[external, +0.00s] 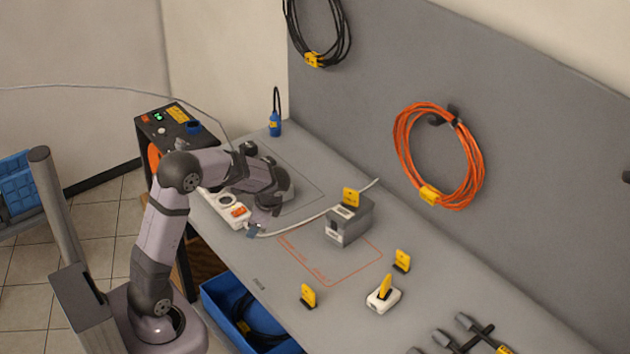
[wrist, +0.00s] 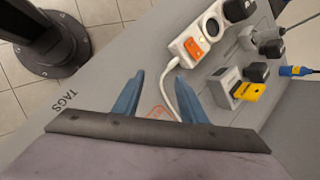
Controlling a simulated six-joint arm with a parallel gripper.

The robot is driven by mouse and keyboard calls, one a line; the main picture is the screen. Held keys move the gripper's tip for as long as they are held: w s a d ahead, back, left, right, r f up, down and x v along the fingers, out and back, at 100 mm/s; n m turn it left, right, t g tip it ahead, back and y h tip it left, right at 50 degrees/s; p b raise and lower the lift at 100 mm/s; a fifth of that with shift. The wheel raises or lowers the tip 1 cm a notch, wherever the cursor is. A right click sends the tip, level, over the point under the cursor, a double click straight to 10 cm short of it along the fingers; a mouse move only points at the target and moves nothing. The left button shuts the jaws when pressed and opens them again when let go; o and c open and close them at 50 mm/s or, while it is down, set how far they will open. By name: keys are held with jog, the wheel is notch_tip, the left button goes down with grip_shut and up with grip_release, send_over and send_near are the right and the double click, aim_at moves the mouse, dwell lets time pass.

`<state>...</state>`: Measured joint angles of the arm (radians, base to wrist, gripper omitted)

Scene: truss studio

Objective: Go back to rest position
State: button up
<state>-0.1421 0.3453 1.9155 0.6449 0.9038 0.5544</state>
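My gripper (external: 254,228) is low over the bench's near edge, beside the white power strip in the external view. Its two blue fingers show spread apart in the wrist view (wrist: 160,77), with nothing held between them. The arm is bent forward, its upper links raised and the wrist reaching over the bench (external: 440,290). I cannot tell from the external view exactly how high the fingertips are above the surface.
The power strip (external: 236,214) with an orange switch and white cord lies close to the gripper. A grey box (external: 345,225) with a yellow tag, yellow-tagged pieces (external: 308,296) and a white adapter (external: 384,300) stand rightward. A blue crate (external: 222,293) sits below the bench edge.

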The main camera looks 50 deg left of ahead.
jog(key=s+d+f+n+h+p, duration=0.1)
jog(key=s+d+n+h+p, duration=0.1)
jog(key=s+d+n+h, duration=0.3)
jog(key=s+d+n, duration=0.4)
jog(key=s+d, duration=0.7)
jog(key=d, duration=0.1)
jog(key=shift+s+d+f+h, duration=0.25)
jog(key=shift+s+d+h, duration=0.05)
jog(key=shift+s+h, duration=0.1)
